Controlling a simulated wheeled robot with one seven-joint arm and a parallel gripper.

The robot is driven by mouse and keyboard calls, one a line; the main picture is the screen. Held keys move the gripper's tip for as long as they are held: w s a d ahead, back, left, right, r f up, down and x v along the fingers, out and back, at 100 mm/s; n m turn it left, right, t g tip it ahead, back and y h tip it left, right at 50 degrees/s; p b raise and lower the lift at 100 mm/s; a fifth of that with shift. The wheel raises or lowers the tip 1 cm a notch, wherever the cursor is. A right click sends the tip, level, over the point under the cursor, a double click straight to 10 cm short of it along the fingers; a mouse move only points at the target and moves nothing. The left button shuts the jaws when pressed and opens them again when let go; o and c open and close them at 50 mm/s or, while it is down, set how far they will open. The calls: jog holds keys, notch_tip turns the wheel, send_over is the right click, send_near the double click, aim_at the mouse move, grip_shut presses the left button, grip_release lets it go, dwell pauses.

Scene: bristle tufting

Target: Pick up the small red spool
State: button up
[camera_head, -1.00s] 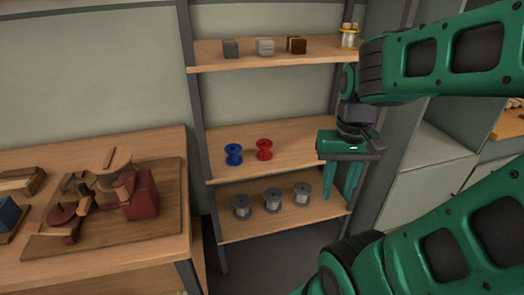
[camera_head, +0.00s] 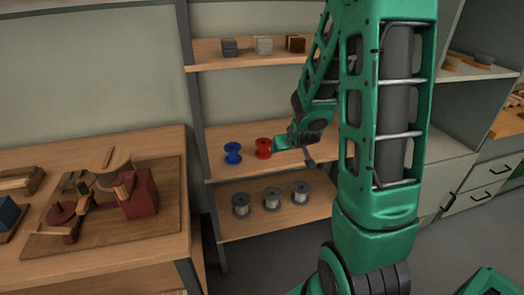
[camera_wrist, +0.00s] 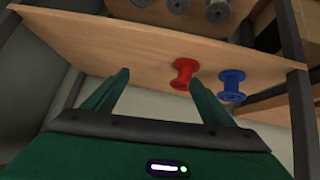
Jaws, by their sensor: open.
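The small red spool (camera_head: 263,148) stands on the middle shelf (camera_head: 225,168), just right of a blue spool (camera_head: 232,153). In the head view my gripper (camera_head: 280,145) is at the right side of the red spool, partly hidden by my own arm. In the wrist view my gripper (camera_wrist: 158,80) is open, its two green fingers spread with nothing between them. The red spool (camera_wrist: 184,73) shows there beyond the fingers, near the tip of the right one. The blue spool (camera_wrist: 231,85) is to its right. I cannot tell whether a finger touches the red spool.
Several grey spools (camera_head: 272,198) stand on the lower shelf. Blocks (camera_head: 263,45) sit on the upper shelf above. A shelf post (camera_head: 194,100) rises at the left. A workbench (camera_head: 120,270) with a wooden device stands at the left.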

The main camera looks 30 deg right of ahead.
aim_at(263, 141)
jog(key=w+f+t, duration=0.1)
jog(key=w+t, duration=0.1)
jog(key=w, duration=0.1)
jog(key=w+a+f+t, duration=0.1)
jog(key=w+f+t, duration=0.1)
jog(key=w, duration=0.1)
jog(key=w+a+f+t, duration=0.1)
jog(key=w+f, duration=0.1)
jog(key=w, duration=0.1)
jog(key=shift+a+f+n+t, duration=0.1)
jog(key=shift+f+n+t, duration=0.1)
jog(key=shift+n+t, duration=0.15)
jog(key=shift+w+a+f+t+h, duration=0.1)
jog(key=shift+a+f+t+h, duration=0.25)
jog(key=shift+t, duration=0.4)
jog(key=shift+s+a+f+m+t+h, duration=0.2)
jog(key=shift+s+m+t+h, duration=0.2)
jog(key=shift+t, duration=0.4)
jog(key=x, duration=0.5)
jog(key=shift+w+d, duration=0.1)
jog(key=shift+d, duration=0.05)
jog(key=shift+x, duration=2.75)
jog(key=shift+f, duration=0.15)
jog(key=c, duration=1.2)
